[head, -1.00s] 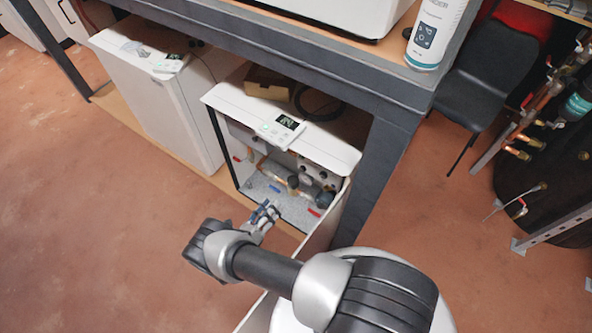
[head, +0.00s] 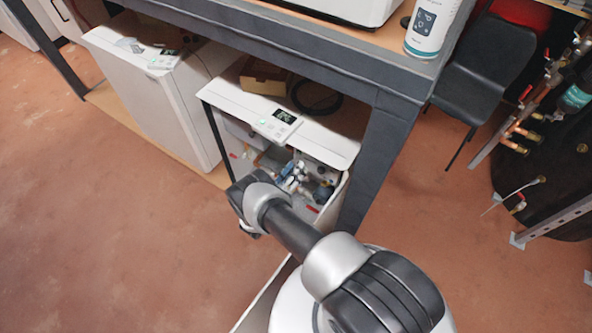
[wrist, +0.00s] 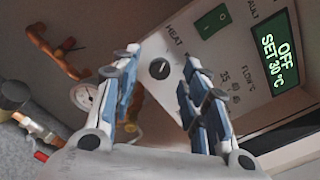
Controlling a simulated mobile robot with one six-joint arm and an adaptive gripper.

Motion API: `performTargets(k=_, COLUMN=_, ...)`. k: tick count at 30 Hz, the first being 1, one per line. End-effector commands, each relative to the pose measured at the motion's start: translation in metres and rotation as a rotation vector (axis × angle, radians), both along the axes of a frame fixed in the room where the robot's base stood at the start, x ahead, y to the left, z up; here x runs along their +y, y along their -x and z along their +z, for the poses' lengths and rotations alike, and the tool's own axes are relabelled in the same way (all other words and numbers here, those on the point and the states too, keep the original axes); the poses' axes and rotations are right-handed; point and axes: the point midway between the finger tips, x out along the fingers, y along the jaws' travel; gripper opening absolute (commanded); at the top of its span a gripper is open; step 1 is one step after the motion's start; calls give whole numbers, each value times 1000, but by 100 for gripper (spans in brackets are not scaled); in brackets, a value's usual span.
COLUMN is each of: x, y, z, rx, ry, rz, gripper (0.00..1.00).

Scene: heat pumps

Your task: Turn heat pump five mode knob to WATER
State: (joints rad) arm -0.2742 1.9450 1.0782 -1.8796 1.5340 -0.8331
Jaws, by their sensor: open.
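In the wrist view, a small dark round mode knob (wrist: 159,68) sits on a light panel, with a pale line across its face. "HEAT" is printed beside it; I cannot read a WATER label. My gripper (wrist: 158,75) is open, its blue-and-white fingers on either side of the knob in the picture, apparently short of it. In the head view, my gripper (head: 291,177) reaches into the open front of a white heat pump unit (head: 235,98). The knob is hidden there.
In the head view, the dark bench frame (head: 378,150) stands close on the right. Floor is clear at left.

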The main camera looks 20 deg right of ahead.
Motion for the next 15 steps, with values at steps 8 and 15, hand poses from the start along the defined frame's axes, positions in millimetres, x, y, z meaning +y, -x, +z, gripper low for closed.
performTargets(k=8, x=-7, y=-5, z=0, rx=-1, ry=0, rz=1, gripper=41)
performTargets(k=15, x=-7, y=-5, z=1, rx=0, ry=1, rz=1, gripper=34)
